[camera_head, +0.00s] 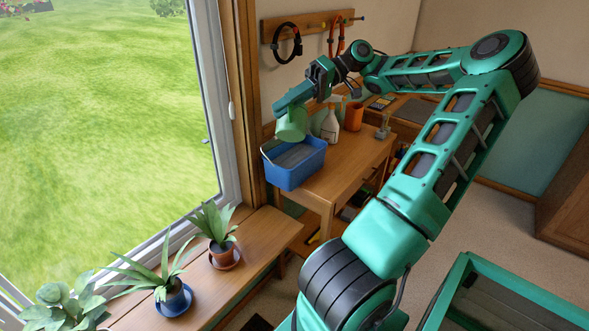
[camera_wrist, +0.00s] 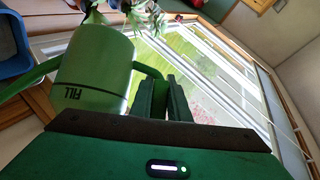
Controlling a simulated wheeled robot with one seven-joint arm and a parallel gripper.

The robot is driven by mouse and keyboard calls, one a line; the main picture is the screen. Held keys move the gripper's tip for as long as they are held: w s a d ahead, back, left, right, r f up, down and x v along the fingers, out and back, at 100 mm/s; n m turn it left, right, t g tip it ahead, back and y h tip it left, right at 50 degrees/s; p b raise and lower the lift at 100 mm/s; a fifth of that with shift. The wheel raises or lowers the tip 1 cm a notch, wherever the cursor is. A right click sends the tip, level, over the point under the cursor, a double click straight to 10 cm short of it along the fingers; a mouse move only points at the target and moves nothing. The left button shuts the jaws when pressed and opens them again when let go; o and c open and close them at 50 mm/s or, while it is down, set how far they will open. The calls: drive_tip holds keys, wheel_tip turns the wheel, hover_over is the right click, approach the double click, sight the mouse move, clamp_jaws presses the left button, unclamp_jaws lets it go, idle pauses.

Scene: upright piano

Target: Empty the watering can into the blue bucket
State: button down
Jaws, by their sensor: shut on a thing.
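The green watering can (camera_head: 291,124) hangs over the blue bucket (camera_head: 288,178), tilted. In the wrist view the can (camera_wrist: 92,78) shows a "FILL" mark, and its thin green handle runs toward my fingers. My gripper (camera_head: 308,92) is shut on the can's handle, above the bucket. In the wrist view my gripper (camera_wrist: 165,98) stands just right of the can's body. The bucket stands on the wooden table's left end, with grey contents or a grey inside showing. Part of it shows in the wrist view (camera_wrist: 12,42). I cannot see any water flowing.
A white spray bottle (camera_head: 330,126) and an orange pot (camera_head: 354,116) stand on the wooden table (camera_head: 345,165) right of the bucket. A window is at left. Potted plants (camera_head: 222,250) stand on the sill in front. Headphones (camera_head: 287,43) hang on a wall rack behind.

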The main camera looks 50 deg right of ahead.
drive_tip(key=shift+s+a+f+h, duration=0.3)
drive_tip(key=shift+a+f, duration=0.05)
drive_tip(key=shift+f, duration=0.15)
wheel_tip(320, 180, down, 19)
drive_tip(key=s+a+n+t+h, duration=0.1)
drive_tip(key=a+n+t+h, duration=0.1)
drive_tip(key=n+h, duration=0.3)
drive_tip(key=shift+s+t+h, duration=0.3)
drive_tip(key=shift+t+h, duration=0.6)
drive_tip(key=s+a+r, duration=0.3)
drive_tip(key=a+r, duration=0.1)
drive_tip(key=r, duration=0.1)
idle(0.8)
drive_tip(key=shift+f, duration=0.1)
